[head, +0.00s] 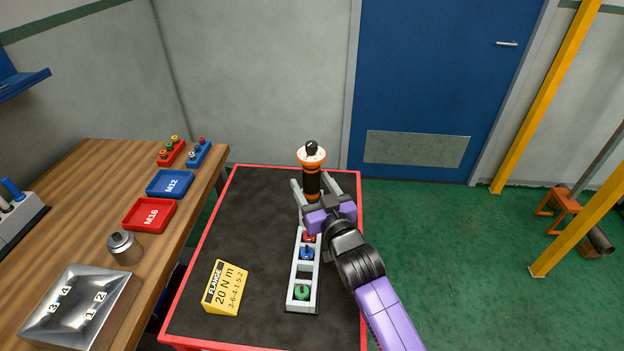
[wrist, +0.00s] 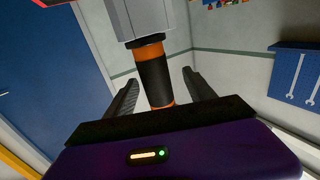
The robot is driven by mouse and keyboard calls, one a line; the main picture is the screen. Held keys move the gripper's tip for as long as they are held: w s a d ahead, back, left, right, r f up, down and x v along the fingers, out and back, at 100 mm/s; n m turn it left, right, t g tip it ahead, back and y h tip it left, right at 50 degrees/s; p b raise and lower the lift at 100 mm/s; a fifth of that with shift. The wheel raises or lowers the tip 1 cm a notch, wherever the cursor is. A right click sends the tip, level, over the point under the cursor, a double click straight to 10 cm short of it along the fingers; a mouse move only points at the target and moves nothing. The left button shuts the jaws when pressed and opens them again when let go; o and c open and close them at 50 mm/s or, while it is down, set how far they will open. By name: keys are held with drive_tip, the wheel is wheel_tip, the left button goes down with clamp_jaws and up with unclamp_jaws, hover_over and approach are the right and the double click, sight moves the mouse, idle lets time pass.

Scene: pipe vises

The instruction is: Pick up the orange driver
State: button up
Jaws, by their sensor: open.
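The orange driver (head: 312,178) stands upright at the far end of the grey rack (head: 291,286) on the cart. It has a black grip, orange bands, a wide orange-and-white collar and a black knob on top. My gripper (head: 313,189) is open, with one finger on each side of the driver's grip. In the wrist view, the picture appears upside down; the driver's black and orange grip (wrist: 155,78) stands between the fingers of my gripper (wrist: 160,92), with gaps visible on both sides. The driver's lower end is hidden in the rack.
The rack also holds red, blue and green pieces. A yellow torque sign (head: 225,287) stands left of it on the red-edged cart (head: 190,240). The wooden bench (head: 85,205) at left carries a red tray (head: 149,215), a blue tray (head: 170,184) and a metal box (head: 80,306).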

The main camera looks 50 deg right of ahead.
drive_tip(key=x, duration=0.2)
drive_tip(key=p+x, duration=0.1)
drive_tip(key=x, duration=0.1)
drive_tip(key=shift+d+r, duration=0.2)
drive_tip(key=shift+d, duration=0.2)
drive_tip(key=shift+w+d+p, duration=0.2)
drive_tip(key=shift+w+p, duration=0.1)
drive_tip(key=shift+w, duration=0.2)
drive_tip(key=shift+f, duration=0.1)
clamp_jaws()
